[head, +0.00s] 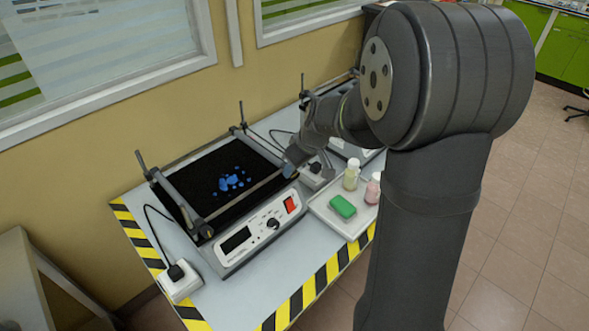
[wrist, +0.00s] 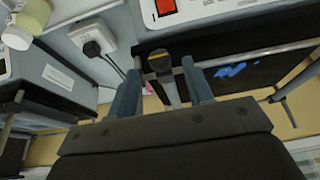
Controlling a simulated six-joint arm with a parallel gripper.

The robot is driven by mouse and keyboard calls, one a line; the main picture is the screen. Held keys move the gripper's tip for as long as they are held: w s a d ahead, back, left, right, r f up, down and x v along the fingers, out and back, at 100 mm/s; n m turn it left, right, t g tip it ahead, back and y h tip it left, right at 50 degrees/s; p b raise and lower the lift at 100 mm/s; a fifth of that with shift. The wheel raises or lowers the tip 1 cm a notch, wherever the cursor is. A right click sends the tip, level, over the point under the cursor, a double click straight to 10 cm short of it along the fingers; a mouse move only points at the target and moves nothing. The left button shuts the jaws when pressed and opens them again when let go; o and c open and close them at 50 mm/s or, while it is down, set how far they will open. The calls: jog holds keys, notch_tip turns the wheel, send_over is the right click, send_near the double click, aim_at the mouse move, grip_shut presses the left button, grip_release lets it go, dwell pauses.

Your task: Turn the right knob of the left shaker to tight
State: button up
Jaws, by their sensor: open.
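The left shaker (head: 232,258) stands on the table, with a white front panel and a black platform (head: 200,170) marked with blue patches. Its right knob (wrist: 158,60) is dark with a yellow mark, on the end of a clamp bar, and the wrist view shows its bar running back between my fingers. My gripper (head: 292,158) is at the right front corner of this shaker. In the wrist view my gripper (wrist: 160,70) is open, one finger on each side of the knob, with visible gaps. In the head view my gripper largely hides the knob.
A white power socket (wrist: 92,38) with a black plug is close by. A second shaker (head: 365,153) stands behind my arm. Upright posts rise from the platform.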

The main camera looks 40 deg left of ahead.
jog(key=shift+x, duration=1.3)
jog(key=shift+c, duration=0.2)
jog(key=c, duration=0.9)
jog(key=shift+c, duration=0.2)
